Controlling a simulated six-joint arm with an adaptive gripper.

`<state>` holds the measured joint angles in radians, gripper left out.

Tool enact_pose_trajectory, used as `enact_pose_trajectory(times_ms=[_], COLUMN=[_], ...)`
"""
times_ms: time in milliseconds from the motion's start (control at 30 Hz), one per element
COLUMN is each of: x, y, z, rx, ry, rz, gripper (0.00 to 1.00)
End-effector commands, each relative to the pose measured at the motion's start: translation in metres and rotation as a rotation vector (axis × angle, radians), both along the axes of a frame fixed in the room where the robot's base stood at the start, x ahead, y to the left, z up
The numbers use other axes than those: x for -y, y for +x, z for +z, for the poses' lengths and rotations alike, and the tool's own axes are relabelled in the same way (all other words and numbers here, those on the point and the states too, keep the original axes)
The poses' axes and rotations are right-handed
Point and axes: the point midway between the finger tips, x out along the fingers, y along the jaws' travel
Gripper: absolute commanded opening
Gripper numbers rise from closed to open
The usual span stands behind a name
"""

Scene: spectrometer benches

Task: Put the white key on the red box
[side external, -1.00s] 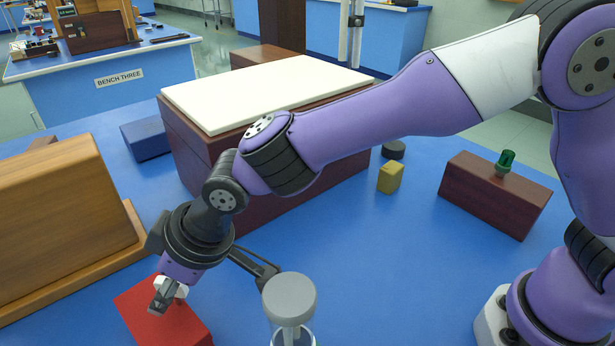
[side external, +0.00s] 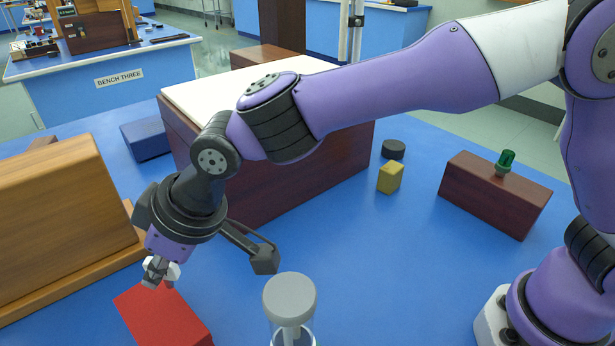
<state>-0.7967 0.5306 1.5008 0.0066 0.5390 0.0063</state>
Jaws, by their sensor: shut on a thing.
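The red box (side external: 165,318) lies on the blue bench at the lower left, its lower end cut off by the frame. My gripper (side external: 157,278) is just above the far end of the red box, pointing down. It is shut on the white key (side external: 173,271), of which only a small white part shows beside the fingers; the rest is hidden. I cannot tell from this view whether the key touches the box.
A glass jar with a grey lid (side external: 289,297) stands right of the red box. A wooden stand (side external: 62,225) is to the left. A large dark box with a white top (side external: 300,187) stands behind. A yellow block (side external: 390,177) and a brown block with a green knob (side external: 495,195) are to the right.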

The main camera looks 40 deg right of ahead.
Motion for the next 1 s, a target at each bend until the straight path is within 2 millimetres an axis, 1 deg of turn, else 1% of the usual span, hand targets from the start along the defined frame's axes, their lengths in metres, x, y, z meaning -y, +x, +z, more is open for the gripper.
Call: enact_pose_trajectory(times_ms=[33,200,267,333,500,567,667,700,800,1000], x=[-0.001,-0.001,-0.003,-0.01,-0.025,-0.027,-0.029,-0.029,-0.029,-0.029], y=[0.001,0.0,0.001,0.002,0.002,0.001,-0.001,-0.001,-0.001,-0.001], z=[0.013,0.046,0.053,0.06,0.065,0.061,0.044,0.036,0.017,-0.008], rx=[0.005,0.002,0.0,-0.004,-0.001,0.001,0.001,0.001,0.002,0.003], ry=[0.005,0.003,0.004,0.006,0.004,0.002,-0.001,-0.002,0.0,0.001], rz=[0.0,0.003,0.025,0.089,0.298,0.349,0.391,0.395,0.394,0.393], gripper=[0.0,0.0,0.0,0.0,0.0,0.0,0.0,0.0,0.0,0.0])
